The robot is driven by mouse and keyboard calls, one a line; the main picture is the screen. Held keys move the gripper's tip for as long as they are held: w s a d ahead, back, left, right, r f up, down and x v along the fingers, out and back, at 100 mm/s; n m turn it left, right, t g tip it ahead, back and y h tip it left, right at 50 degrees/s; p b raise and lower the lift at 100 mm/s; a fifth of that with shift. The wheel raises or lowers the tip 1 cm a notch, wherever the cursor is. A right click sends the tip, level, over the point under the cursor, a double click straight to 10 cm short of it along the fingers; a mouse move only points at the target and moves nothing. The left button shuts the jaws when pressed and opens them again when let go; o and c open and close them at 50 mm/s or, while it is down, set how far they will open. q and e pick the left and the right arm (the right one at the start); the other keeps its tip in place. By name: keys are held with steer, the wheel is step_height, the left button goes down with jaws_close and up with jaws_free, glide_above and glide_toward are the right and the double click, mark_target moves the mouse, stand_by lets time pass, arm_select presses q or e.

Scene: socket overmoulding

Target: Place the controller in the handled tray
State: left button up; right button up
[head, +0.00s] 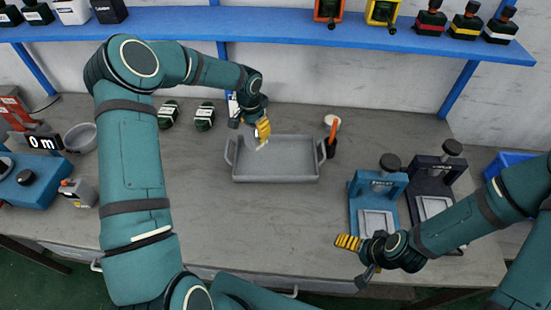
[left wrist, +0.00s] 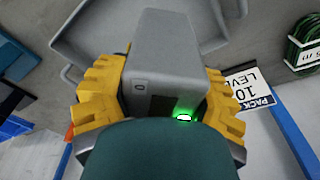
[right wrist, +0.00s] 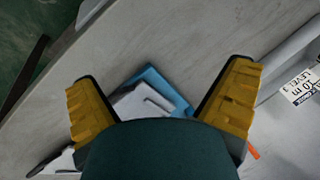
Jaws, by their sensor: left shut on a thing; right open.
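The controller (left wrist: 170,60) is a grey box with a small green light. My left gripper (head: 262,130) is shut on it, with yellow fingers on both sides in the left wrist view. In the head view only a pale bit of the controller (head: 261,144) shows below the fingers, at the back left of the handled tray. The handled tray (head: 275,179) is grey, shallow and empty, with a handle at each end. Whether the controller touches the tray cannot be told. My right gripper (head: 350,243) is open and empty near the table's front edge; its spread fingers show in the right wrist view (right wrist: 162,78).
A dark cup with an orange-handled tool (head: 331,142) stands right of the tray. A blue press (head: 375,190) and a black press (head: 435,180) stand further right. Two green coils (head: 204,116) lie behind left. A blue shelf (head: 270,28) spans the back. The table's front middle is clear.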

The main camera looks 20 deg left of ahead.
arm_select(q)
steer(key=shift+w+a, duration=0.25)
steer(key=shift+a, duration=0.05)
arm_select(e)
steer(key=shift+r, duration=0.1)
arm_select(q)
steer(key=shift+a+f, duration=0.1)
steer(key=shift+f, duration=0.15)
glide_above(257, 160)
step_height(257, 160, down, 10)
steer(key=shift+w+r, duration=0.1)
steer(key=shift+r, duration=0.15)
arm_select(e)
steer(key=shift+f, duration=0.25)
arm_select(q)
steer(key=shift+f+b, duration=0.2)
steer(key=shift+b, duration=0.15)
arm_select(e)
steer(key=shift+f, duration=0.15)
arm_select(q)
steer(key=o, duration=1.3)
steer(key=shift+r, duration=0.1)
